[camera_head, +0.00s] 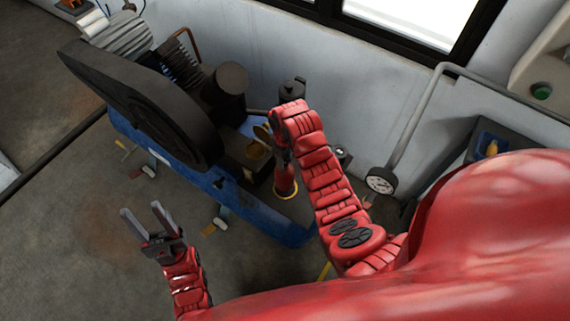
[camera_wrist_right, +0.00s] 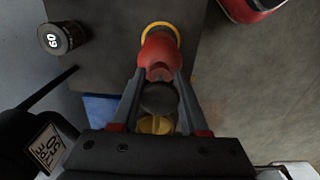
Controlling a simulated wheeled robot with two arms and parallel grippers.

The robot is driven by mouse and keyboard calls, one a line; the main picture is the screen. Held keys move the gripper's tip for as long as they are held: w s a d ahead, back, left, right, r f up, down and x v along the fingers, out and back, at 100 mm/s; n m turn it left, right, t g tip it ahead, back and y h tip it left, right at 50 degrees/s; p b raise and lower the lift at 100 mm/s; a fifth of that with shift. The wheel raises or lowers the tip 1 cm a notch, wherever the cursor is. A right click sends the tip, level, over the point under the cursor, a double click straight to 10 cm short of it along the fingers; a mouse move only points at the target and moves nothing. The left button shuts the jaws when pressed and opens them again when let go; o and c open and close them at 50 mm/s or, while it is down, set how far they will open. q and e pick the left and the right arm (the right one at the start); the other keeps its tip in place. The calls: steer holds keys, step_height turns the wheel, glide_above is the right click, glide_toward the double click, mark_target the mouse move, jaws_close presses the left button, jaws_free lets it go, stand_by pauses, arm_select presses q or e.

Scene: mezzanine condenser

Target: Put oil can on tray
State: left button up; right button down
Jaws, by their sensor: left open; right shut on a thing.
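The oil can appears to be the red body with a yellow ring at its base (camera_head: 285,181), low beside the blue compressor frame. In the right wrist view the red can (camera_wrist_right: 158,50) is between the tips of my right gripper (camera_wrist_right: 161,76), which is shut on it. Whether the can rests on the surface below or hangs just above it, I cannot tell. In the head view my right wrist hides much of this gripper. My left gripper (camera_head: 141,209) is open and empty over the floor at left. I cannot clearly make out which surface is the tray.
A black compressor flywheel (camera_head: 140,100) and blue frame (camera_head: 210,180) fill the left middle. A pressure gauge (camera_head: 381,181) on a grey pipe stands at right. A black canister marked 60 (camera_wrist_right: 62,38) stands left of the can. A dark box with blue inside (camera_head: 482,136) is at far right.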

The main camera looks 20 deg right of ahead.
mark_target(284, 180)
step_height(284, 180, down, 2)
steer(key=shift+s+f+p, duration=0.1)
steer(key=shift+f+p, duration=0.1)
steer(key=shift+p, duration=0.55)
steer(key=shift+f, duration=0.3)
steer(key=shift+f+b, duration=0.15)
steer(key=shift+b, duration=0.15)
steer(key=shift+c, duration=2.1)
jaws_free()
steer(key=shift+r, duration=0.25)
